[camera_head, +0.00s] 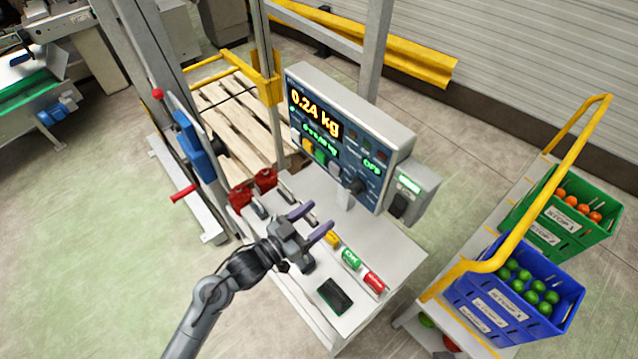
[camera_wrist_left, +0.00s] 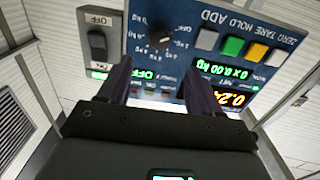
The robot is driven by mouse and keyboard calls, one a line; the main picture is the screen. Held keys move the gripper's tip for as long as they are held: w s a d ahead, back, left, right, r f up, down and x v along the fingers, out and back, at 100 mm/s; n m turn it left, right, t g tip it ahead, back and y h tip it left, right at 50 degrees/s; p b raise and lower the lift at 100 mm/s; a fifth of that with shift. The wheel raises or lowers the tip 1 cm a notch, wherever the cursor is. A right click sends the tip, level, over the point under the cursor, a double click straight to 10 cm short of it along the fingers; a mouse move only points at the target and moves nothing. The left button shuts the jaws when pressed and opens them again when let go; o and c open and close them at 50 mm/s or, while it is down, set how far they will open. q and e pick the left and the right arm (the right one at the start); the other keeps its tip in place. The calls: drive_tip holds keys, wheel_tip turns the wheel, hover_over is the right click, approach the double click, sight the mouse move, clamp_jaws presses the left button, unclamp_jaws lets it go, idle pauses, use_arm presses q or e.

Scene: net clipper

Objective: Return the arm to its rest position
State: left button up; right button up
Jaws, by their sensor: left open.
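My left gripper (camera_head: 318,223) is open and empty, with two purple-grey fingers. In the head view it hangs over the light grey bench in front of the control panel. The panel (camera_head: 345,135) is a grey box with a blue face, reading 0.24 kg, with several buttons, a dark knob (camera_head: 356,186) and a green OFF light. In the left wrist view the fingers (camera_wrist_left: 160,80) point toward the panel (camera_wrist_left: 215,40), which appears upside down with its knob (camera_wrist_left: 160,36). A small side box with a dark switch (camera_head: 399,205) is on the panel's right. My right gripper is not in view.
The bench (camera_head: 375,240) holds red clamps (camera_head: 265,181), a yellow item (camera_head: 332,239), a green roll (camera_head: 350,259), a red roll (camera_head: 374,283) and a dark pad (camera_head: 334,296). A yellow-railed cart with green (camera_head: 540,236) and blue (camera_head: 490,303) crates stands right.

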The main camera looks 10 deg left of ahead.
use_arm(q)
drive_tip(key=s+f+n+y+p, duration=0.2)
drive_tip(key=s+f+p, duration=0.15)
drive_tip(key=s, duration=0.45)
drive_tip(key=s+a+r+n+g+y+p, duration=0.1)
drive_tip(key=s+a+n+g+y+p, duration=0.2)
drive_tip(key=s+a+g+y, duration=0.6)
drive_tip(key=s+a+g, duration=0.1)
drive_tip(key=s+a, duration=0.4)
drive_tip(key=s, duration=0.4)
drive_tip(key=shift+s+a+r+n+p, duration=0.2)
drive_tip(key=shift+a+r+n+p, duration=0.1)
drive_tip(key=shift+n, duration=0.1)
